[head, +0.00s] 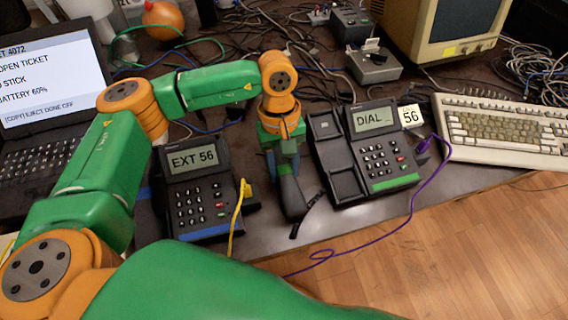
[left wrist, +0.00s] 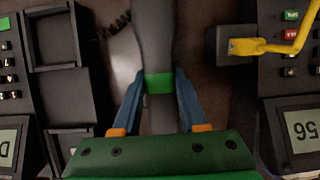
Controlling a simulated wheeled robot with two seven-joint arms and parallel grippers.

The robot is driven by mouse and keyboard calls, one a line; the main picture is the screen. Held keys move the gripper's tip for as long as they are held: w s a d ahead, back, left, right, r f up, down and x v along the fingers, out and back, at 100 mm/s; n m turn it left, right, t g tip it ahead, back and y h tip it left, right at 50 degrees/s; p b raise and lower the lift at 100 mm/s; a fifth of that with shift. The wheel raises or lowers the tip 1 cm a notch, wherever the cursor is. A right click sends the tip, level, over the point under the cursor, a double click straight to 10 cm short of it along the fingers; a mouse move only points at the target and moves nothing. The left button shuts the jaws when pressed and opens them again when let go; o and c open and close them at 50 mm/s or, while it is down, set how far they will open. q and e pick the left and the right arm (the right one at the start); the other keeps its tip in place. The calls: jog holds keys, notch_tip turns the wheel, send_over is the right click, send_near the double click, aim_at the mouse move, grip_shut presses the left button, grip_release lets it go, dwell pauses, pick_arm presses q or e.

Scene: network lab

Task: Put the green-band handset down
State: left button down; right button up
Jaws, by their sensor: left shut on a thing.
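The green-band handset (head: 291,198) is dark, and its green band shows in the left wrist view (left wrist: 159,83). My left gripper (left wrist: 160,76) is shut on it around the band; in the head view the gripper (head: 284,165) points down between the two phones. Whether the handset touches the table is hard to tell. The right phone (head: 376,150) has a green strip, a "DIAL _" screen and an empty cradle (head: 334,160), which also shows in the left wrist view (left wrist: 62,40). My right gripper is not in view.
A blue-strip phone (head: 194,165) showing "EXT 56" stands left of the gripper, with a yellow cable (head: 237,215). A purple cable (head: 432,185) runs from the right phone over the table edge. A laptop (head: 50,90), keyboard (head: 505,130) and tangled cables crowd the table.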

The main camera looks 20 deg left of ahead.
pick_arm(q)
jog(key=shift+f, duration=0.1)
jog(key=shift+f+b, duration=0.15)
jog(key=shift+b, duration=0.2)
jog(key=shift+c, duration=2.2)
grip_release()
jog(key=v, duration=1.2)
jog(key=shift+r, duration=0.25)
jog(key=shift+s, duration=0.1)
